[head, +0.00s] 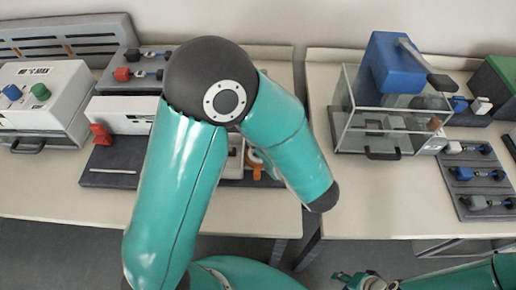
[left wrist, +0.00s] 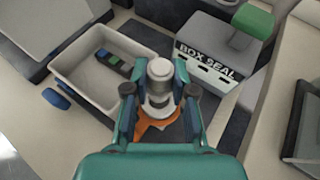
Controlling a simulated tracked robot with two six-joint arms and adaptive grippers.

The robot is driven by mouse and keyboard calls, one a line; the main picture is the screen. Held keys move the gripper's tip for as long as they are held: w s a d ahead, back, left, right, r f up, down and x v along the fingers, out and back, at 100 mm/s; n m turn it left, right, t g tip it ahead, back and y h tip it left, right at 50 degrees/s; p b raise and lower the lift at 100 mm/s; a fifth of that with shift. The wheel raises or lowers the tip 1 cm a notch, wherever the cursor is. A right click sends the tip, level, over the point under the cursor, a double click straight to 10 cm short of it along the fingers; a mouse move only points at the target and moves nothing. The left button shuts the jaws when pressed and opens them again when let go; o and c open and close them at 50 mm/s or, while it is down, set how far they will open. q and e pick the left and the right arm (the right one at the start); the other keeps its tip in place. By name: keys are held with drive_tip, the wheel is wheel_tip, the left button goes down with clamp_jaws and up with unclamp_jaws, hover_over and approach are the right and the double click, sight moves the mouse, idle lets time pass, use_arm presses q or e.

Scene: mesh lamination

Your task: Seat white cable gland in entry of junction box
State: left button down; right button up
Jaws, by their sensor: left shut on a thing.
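In the left wrist view, my left gripper (left wrist: 160,100) is shut on a pale whitish-grey cylindrical piece (left wrist: 160,70), which looks like the cable gland and stands up between the fingers. Beyond it to the left is an open white box (left wrist: 75,72) with a coloured strip inside, probably the junction box. Its entry cannot be made out, nor whether the gland touches it. In the head view my own left arm hides the left gripper. My right gripper (head: 364,281) is low at the bottom edge, away from the tables; its jaw state is unclear.
An orange part (left wrist: 152,128) lies below the held piece. A case marked BOX SEAL (left wrist: 212,66) with a green top stands close to the right. A blue piece (left wrist: 56,98) lies left of the white box. A clear-walled case (head: 352,120) stands on the right table.

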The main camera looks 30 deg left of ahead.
use_arm(q)
drive_tip(key=shift+f, duration=1.95)
drive_tip(key=c, duration=1)
unclamp_jaws()
drive_tip(key=shift+f, duration=0.1)
drive_tip(key=shift+o, duration=0.2)
